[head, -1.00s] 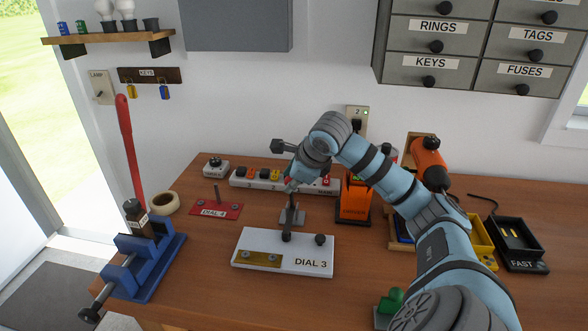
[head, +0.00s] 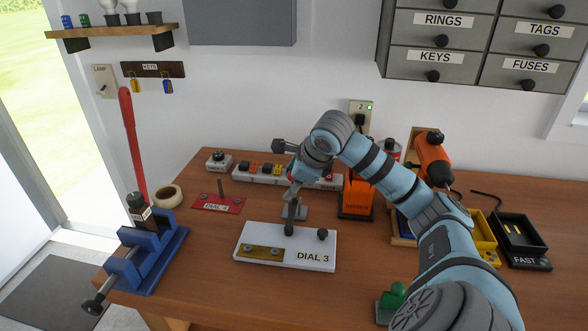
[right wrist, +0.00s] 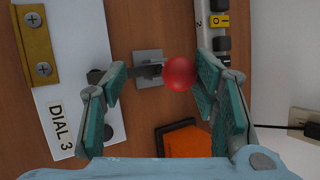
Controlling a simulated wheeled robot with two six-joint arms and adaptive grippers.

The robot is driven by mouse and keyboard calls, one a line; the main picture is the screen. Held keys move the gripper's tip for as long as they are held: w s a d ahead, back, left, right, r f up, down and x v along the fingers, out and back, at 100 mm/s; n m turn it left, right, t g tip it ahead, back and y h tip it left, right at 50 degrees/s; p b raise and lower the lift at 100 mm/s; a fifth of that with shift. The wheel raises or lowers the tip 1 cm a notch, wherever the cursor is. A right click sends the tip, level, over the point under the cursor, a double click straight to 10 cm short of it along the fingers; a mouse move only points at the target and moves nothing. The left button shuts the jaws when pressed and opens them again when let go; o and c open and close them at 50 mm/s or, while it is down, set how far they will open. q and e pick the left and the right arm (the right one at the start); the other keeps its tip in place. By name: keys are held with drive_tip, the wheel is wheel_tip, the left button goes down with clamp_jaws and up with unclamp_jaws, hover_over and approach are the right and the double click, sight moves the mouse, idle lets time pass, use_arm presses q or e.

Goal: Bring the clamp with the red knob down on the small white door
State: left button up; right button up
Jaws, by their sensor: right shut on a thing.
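The small white door (head: 312,233), labelled DIAL 3, lies flat on the bench with a brass hinge plate at its front left. The clamp (head: 298,212) stands on a grey base just behind the door. Its dark arm reaches forward over the door's rear part; I cannot tell whether its tip touches the door. The red knob (right wrist: 179,74) sits between the fingers of my right gripper (right wrist: 163,72) in the right wrist view. In the head view this gripper (head: 293,186) is over the clamp and hides most of the knob. My left gripper is out of view.
A red DIAL 4 plate (head: 218,204) lies to the left, near a blue vise (head: 148,255). A power strip (head: 262,175) runs behind the clamp. An orange holder (head: 356,197) stands to its right. The bench in front of the door is clear.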

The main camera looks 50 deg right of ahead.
drive_tip(key=v, duration=0.7)
drive_tip(key=shift+r, duration=0.2)
drive_tip(key=shift+s, duration=0.1)
